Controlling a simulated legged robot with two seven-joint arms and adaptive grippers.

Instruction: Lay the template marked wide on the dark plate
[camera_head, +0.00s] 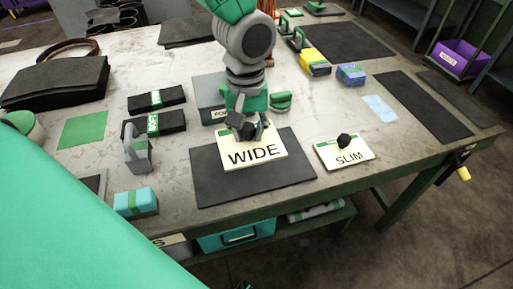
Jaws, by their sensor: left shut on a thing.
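The template marked WIDE (252,154) is a cream board with black letters and a green strip. It shows over the upper part of the dark plate (225,190), roughly level; I cannot tell whether it touches the plate. My left gripper (247,131) is shut on the template at its far edge, and its fingers hide the handle. The template marked SLIM (348,156), with a black knob, lies on the table to the right of the plate. My right gripper is not in view.
Black sleeves with green bands (157,99), a teal block (136,202) and a grey clamp-like tool (137,152) lie to the left. Yellow (315,62) and blue (351,74) blocks stand behind. A dark mat (424,104) lies at right.

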